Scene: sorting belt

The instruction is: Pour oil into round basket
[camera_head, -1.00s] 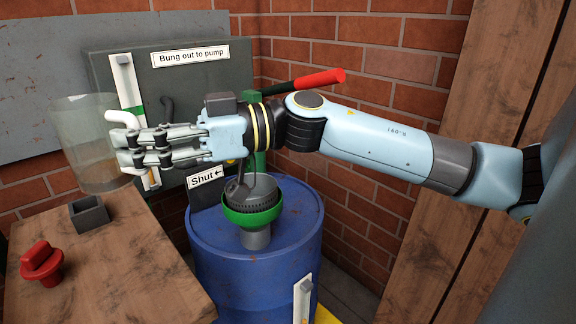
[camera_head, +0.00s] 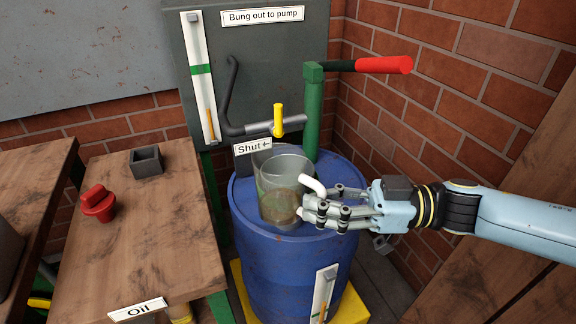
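A clear jug (camera_head: 286,166) with a white handle (camera_head: 313,185) is over the top of the blue drum (camera_head: 290,265). It looks about upright. My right gripper (camera_head: 309,208) comes in from the right and is shut on the jug's handle. A brownish-green tint shows through the jug's lower part; I cannot tell whether it is oil inside or something behind it. The round green-rimmed basket is not clearly visible, and the jug covers the middle of the drum top. My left gripper is not in view.
A green pump post (camera_head: 313,110) with a red-ended lever (camera_head: 385,65) rises behind the jug. A spout with a yellow tap (camera_head: 278,121) is close behind it. A wooden table (camera_head: 150,245) at left holds a red bung (camera_head: 98,204) and a grey square cup (camera_head: 147,161).

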